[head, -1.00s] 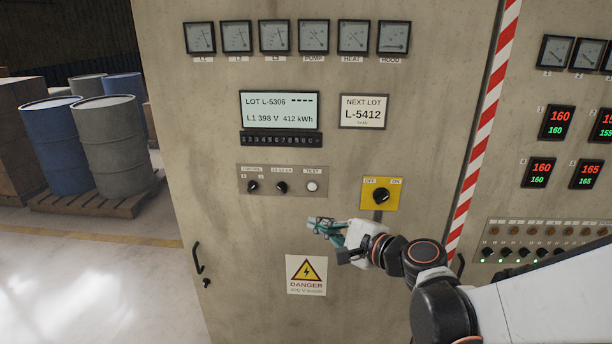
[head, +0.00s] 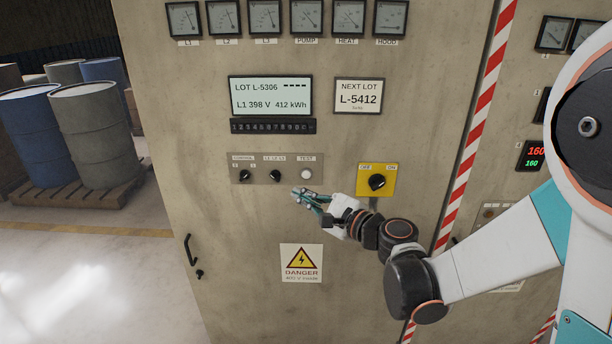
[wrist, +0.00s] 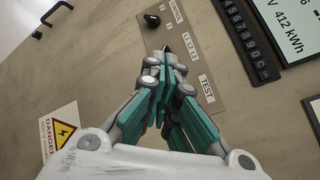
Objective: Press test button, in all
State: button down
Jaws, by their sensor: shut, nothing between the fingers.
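The white round test button (head: 306,174) sits under a TEST label at the right end of a small grey switch strip (head: 290,180) on the cabinet front. My gripper (head: 297,192) is shut and empty, just below and slightly left of the button in the head view; I cannot tell its exact distance from the panel. In the wrist view my gripper (wrist: 166,125) points at the strip (wrist: 190,50). The TEST label (wrist: 207,88) shows beside the fingers there, and the button itself is hidden behind them.
Two black knobs (head: 275,176) share the strip. A yellow plate with a black rotary switch (head: 377,182) is to the right, above my wrist. A display (head: 270,97) is above and a danger sign (head: 301,263) below. Drums (head: 90,130) stand at the far left.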

aim_at(306, 179)
jog(key=shift+w+d, duration=0.15)
jog(key=shift+w, duration=3.45)
jog(key=shift+w, duration=0.4)
jog(key=shift+w, duration=0.45)
jog(key=shift+s, duration=0.85)
jog(key=shift+s, duration=0.1)
jog(key=shift+s+b, duration=0.4)
jog(key=shift+s, duration=2.05)
